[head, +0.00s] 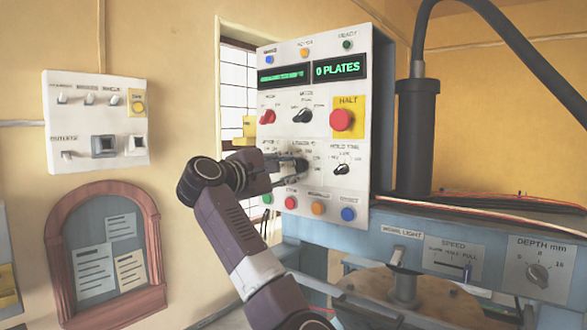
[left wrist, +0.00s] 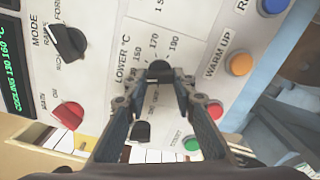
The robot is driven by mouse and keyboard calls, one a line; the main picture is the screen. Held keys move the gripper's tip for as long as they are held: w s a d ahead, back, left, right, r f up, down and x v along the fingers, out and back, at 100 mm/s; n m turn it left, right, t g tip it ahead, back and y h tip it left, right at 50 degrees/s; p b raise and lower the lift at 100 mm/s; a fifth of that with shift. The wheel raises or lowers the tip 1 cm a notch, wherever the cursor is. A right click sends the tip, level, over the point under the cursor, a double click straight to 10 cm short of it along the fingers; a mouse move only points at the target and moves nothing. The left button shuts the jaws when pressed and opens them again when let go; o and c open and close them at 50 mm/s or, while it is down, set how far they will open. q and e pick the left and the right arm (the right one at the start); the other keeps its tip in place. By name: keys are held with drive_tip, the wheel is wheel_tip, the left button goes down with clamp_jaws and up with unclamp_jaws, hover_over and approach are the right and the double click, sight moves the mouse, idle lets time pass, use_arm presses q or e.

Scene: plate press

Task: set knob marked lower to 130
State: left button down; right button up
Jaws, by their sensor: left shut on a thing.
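The knob marked LOWER °C (left wrist: 158,71) is a small black knob on the white control panel (head: 281,102). In the left wrist view, scale marks 150, 170 and 190 show around it. My left gripper (head: 299,165) reaches the panel in the head view and covers most of this knob. In the left wrist view the gripper (left wrist: 156,88) has its two fingers on either side of the knob, shut on it. Which mark the knob points to cannot be told. My right gripper is not in view.
A black MODE knob (left wrist: 68,43), red knob (left wrist: 67,115), warm up button (left wrist: 239,64) and HALT button (head: 341,120) are nearby. A green display (left wrist: 10,75) reads cooling 130 160 °C.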

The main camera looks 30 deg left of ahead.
use_arm(q)
drive_tip(key=c, duration=1.8)
unclamp_jaws()
drive_tip(key=shift+f, duration=0.25)
drive_tip(key=shift+c, duration=0.2)
drive_tip(key=shift+o, duration=1.2)
drive_tip(key=shift+s+a+r, duration=0.1)
drive_tip(key=shift+r, duration=0.05)
drive_tip(key=shift+s, duration=0.1)
drive_tip(key=s+a, duration=0.1)
drive_tip(key=s, duration=1)
drive_tip(key=shift+s, duration=0.4)
